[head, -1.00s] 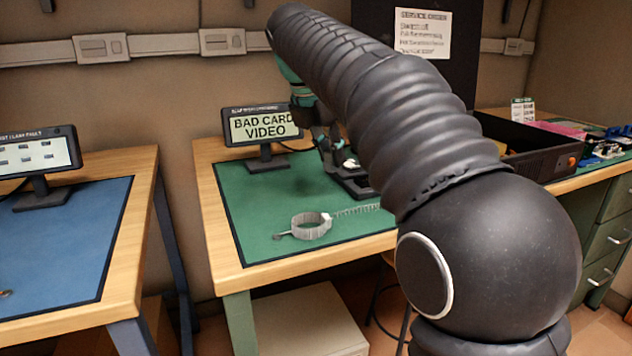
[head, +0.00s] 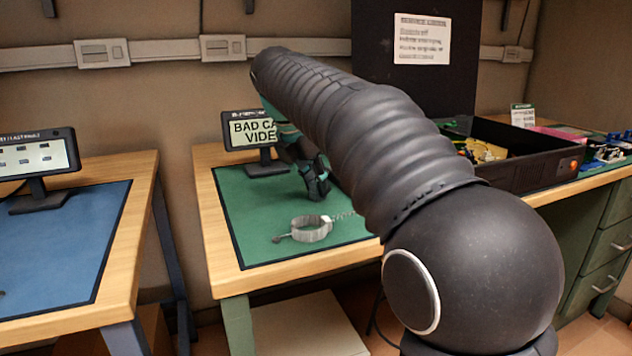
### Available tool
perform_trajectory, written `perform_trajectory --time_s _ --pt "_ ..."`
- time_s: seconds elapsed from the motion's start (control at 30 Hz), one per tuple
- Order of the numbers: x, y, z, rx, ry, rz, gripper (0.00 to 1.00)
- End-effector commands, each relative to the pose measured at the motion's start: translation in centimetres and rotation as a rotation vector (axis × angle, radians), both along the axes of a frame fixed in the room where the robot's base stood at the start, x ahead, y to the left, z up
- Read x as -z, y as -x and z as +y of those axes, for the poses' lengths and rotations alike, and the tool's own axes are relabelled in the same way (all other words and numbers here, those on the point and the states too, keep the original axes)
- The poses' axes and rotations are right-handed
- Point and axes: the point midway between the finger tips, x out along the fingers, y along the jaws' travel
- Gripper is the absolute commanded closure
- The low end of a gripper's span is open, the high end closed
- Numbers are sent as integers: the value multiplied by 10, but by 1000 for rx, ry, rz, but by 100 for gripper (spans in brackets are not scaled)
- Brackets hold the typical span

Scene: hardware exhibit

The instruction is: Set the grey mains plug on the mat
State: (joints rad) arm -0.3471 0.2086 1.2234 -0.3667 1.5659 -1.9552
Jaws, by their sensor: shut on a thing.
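The green mat (head: 255,215) lies on the wooden bench in the middle. My gripper (head: 318,190) is low over the back right part of this mat, fingers pointing down. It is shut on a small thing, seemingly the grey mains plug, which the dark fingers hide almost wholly. I cannot tell whether the thing touches the mat. My arm covers the right part of the mat. A second, blue mat (head: 70,235) lies on the left bench.
A grey wrist strap (head: 310,229) with a coiled cord lies on the green mat in front of my gripper. A "BAD CARD VIDEO" display (head: 252,130) stands behind, partly covered by my arm. A black open box (head: 530,165) is at right. The mat's left part is clear.

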Motion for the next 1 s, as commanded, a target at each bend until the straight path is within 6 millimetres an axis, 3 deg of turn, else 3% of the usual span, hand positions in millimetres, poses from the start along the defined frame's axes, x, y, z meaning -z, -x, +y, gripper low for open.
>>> perform_trajectory --time_s 0.07,0.1,0.17,0.57,1.0 --pt "2 0 0 0 0 0 97" --pt "2 0 0 0 0 0 68" --pt "2 0 0 0 0 0 53" --pt "-4 0 1 0 0 0 53" --pt "-80 19 24 -1 0 -2 53"
